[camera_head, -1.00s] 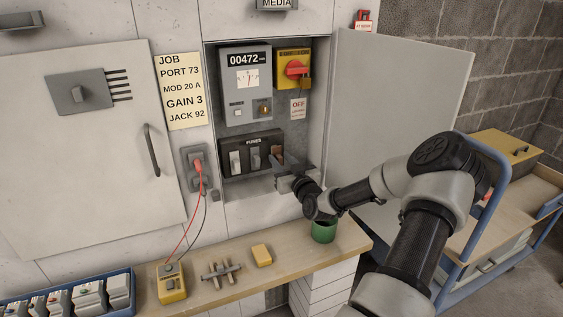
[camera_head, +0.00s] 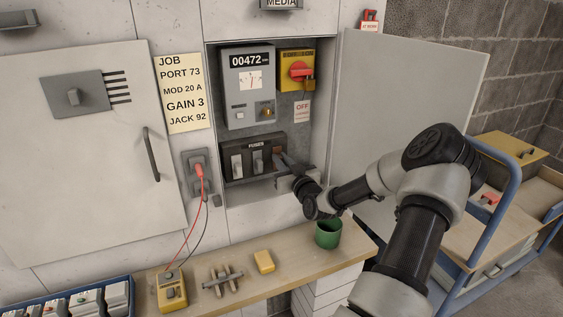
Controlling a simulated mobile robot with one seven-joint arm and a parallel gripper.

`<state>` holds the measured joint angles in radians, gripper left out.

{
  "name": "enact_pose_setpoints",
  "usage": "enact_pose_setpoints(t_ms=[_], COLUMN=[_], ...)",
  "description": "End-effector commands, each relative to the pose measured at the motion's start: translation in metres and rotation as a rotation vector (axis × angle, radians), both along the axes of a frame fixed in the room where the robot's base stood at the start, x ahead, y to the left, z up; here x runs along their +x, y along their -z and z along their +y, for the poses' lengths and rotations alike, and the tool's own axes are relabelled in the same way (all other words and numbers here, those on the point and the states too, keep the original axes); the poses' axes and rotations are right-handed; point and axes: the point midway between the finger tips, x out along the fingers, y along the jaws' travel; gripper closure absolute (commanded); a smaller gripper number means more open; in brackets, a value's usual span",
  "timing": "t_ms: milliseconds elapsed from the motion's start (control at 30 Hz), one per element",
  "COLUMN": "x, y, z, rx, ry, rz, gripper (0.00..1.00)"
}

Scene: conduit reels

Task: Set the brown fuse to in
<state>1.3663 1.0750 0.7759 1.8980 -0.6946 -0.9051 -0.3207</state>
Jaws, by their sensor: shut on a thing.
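The fuse block (camera_head: 234,170) sits low in the open wall cabinet, with a white and a grey fuse at its left and middle. The brown fuse (camera_head: 277,151) is in the right-hand place, largely hidden by my gripper. My gripper (camera_head: 281,161) reaches in from the right and is shut on the brown fuse. How deep the fuse sits in its slot cannot be told from this view.
Above are a meter (camera_head: 247,85) and a yellow isolator (camera_head: 299,70) with a red knob and padlock. The cabinet door (camera_head: 405,95) stands open at right. Below, a wooden shelf (camera_head: 305,263) holds a green cup (camera_head: 328,234), yellow block and tester.

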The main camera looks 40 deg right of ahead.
Motion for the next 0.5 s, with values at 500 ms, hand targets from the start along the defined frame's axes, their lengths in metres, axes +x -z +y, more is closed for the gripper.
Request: enact_pose_setpoints(t_ms=[500], x=[0.0031], y=[-0.0028], z=[0.001], rx=[0.0], ry=[-0.002], rz=[-0.005], gripper=[0.67])
